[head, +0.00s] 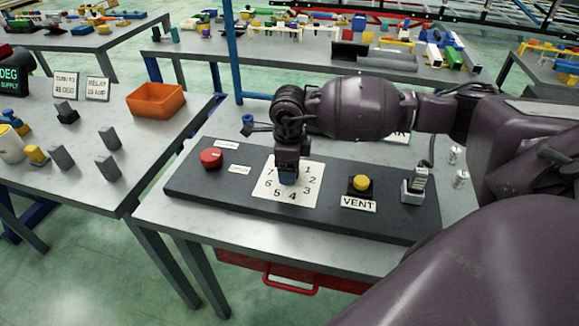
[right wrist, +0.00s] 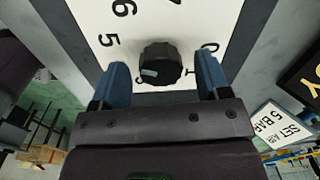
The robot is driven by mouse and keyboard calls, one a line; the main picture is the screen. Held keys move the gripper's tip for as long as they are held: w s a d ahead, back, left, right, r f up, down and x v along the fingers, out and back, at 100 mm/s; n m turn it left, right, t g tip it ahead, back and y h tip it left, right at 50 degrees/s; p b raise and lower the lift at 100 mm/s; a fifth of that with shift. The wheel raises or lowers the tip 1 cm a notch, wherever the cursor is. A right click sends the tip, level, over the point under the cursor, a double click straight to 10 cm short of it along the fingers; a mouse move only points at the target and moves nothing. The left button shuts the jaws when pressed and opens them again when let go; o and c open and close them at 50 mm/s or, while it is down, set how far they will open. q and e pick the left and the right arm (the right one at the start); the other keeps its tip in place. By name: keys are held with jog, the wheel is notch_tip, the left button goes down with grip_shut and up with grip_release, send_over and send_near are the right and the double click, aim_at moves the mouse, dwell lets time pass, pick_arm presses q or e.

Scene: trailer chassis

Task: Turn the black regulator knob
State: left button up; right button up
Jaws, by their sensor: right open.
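The black regulator knob (right wrist: 160,62) shows in the right wrist view, on a white dial card with black numbers. A pale mark on the knob points to the picture's lower left. My right gripper (right wrist: 161,70) is open, with one blue finger on each side of the knob. Gaps show between the fingers and the knob, and I see no clear contact. In the head view my right gripper (head: 288,176) points down over the middle of the dial card (head: 316,176) and hides the knob. My left gripper is not in view.
The dark panel (head: 222,186) also carries a red button (head: 211,158), a yellow button (head: 361,182) with a VENT label (head: 358,204), and a grey switch (head: 416,183) at right. Another table (head: 130,140) with an orange bin (head: 155,98) stands to the left.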

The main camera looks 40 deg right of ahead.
notch_tip(320, 180, up, 10)
dwell(0.5)
jog(key=shift+s, duration=0.1)
